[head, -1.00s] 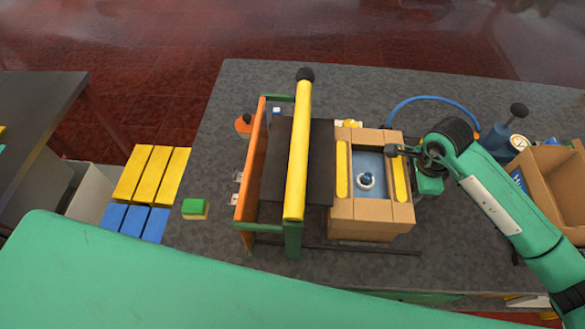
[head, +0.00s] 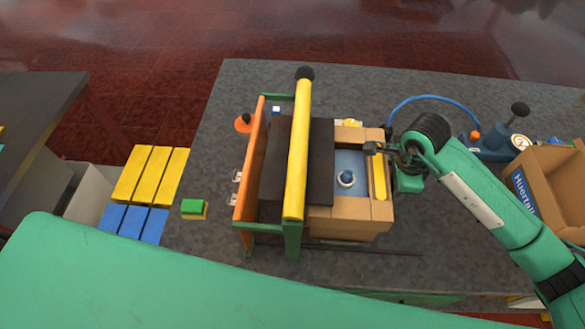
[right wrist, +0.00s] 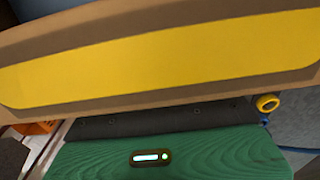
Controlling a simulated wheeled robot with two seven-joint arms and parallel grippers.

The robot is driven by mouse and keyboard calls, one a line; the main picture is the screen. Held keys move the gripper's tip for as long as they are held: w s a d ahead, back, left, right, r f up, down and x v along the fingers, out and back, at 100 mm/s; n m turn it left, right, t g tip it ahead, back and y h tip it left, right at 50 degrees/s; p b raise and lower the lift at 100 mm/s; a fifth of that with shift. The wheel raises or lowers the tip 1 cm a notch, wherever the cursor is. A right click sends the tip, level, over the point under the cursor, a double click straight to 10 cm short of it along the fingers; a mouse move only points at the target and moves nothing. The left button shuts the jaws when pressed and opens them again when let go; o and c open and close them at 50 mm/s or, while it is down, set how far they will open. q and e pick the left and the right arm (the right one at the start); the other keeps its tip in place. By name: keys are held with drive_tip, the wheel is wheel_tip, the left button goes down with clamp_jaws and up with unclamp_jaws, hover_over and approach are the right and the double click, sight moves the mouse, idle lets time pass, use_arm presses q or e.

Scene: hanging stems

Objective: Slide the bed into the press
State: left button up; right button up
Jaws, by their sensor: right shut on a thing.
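The press (head: 250,160) has orange and green sides, a yellow bar (head: 298,150) with a black knob, and a dark plate (head: 320,150). The bed's left part is hidden under the plate; its right part sticks out. My right gripper (head: 374,148) is shut on the bed's right edge. The yellow strip (right wrist: 160,60) fills much of the right wrist view. My left gripper is not in view.
A cardboard box (head: 555,190) and a blue device (head: 495,140) with a hose stand at the right.

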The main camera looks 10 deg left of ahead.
sight(350, 183)
drive_tip(key=shift+a, duration=0.45)
drive_tip(key=shift+s+a+b, duration=0.25)
drive_tip(key=shift+a+b, duration=0.05)
drive_tip(key=shift+a, duration=1.1)
drive_tip(key=shift+s+a+b, duration=0.2)
drive_tip(key=shift+a+b, duration=0.1)
drive_tip(key=shift+a, duration=1.2)
drive_tip(key=shift+s+a+b, duration=0.2)
drive_tip(key=shift+a+b, duration=0.15)
drive_tip(key=shift+a, duration=0.7)
drive_tip(key=shift+s+a+b, duration=0.15)
drive_tip(key=shift+a+b, duration=0.2)
drive_tip(key=shift+a, duration=0.65)
